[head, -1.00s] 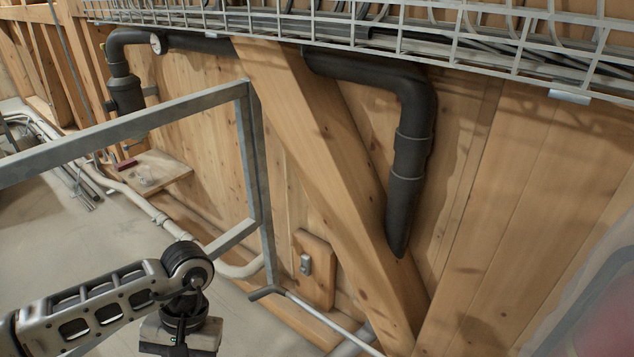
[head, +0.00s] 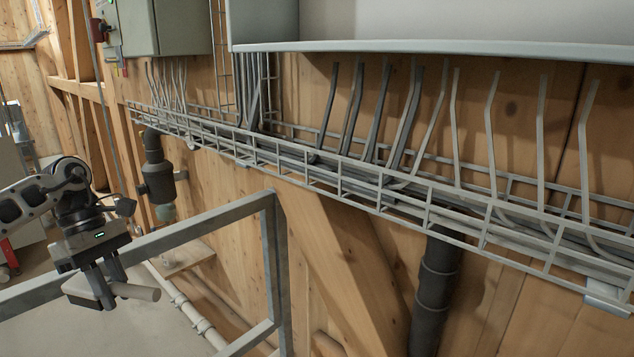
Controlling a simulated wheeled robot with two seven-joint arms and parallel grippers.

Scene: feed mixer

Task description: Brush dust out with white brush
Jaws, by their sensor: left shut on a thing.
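My left gripper (head: 104,283) is at the lower left of the head view, pointing down beside the grey metal frame. It is shut on a pale thing that looks like the white brush (head: 140,292). A light rounded stub of it sticks out to the right of the fingers. I cannot make out its bristles. No dust can be told apart in this view. My right gripper is not in view.
A grey metal frame (head: 274,250) stands by the left gripper. A wire cable tray (head: 350,180) with cables runs along the wooden wall. Black pipes (head: 432,285) hang below it. A grey-green cabinet (head: 150,25) is at the upper left.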

